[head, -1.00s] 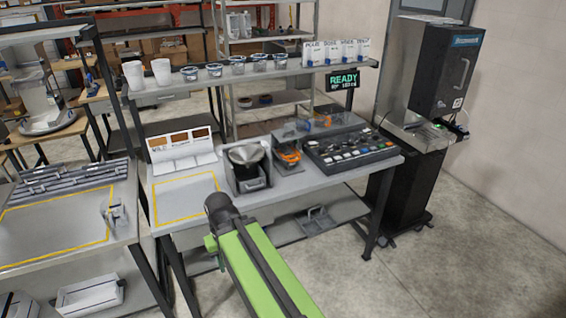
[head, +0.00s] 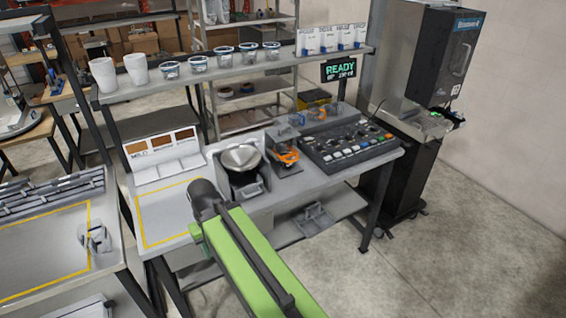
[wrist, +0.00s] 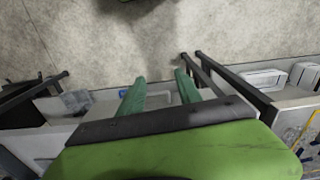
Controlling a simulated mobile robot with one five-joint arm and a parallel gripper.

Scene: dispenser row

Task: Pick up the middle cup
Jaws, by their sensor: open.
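A row of several small cups with blue-and-white bands stands on the upper shelf (head: 205,77) in the head view. The middle cup (head: 224,57) of that row stands upright between its neighbours. Two taller plain white cups (head: 103,74) (head: 137,68) stand left of the row. My gripper (wrist: 159,78) shows in the wrist view with two green fingers apart and nothing between them. It points over the floor and the bench edge, away from the cups. In the head view my arm is low in front of the bench, and the fingers are hidden.
Below the shelf, the bench holds a container with a metal lid (head: 240,158), an orange device (head: 287,156) and a button panel (head: 345,143). White cartons (head: 333,38) and a READY screen (head: 340,69) are at the shelf's right. A dark machine (head: 432,55) stands right. Right-front floor is clear.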

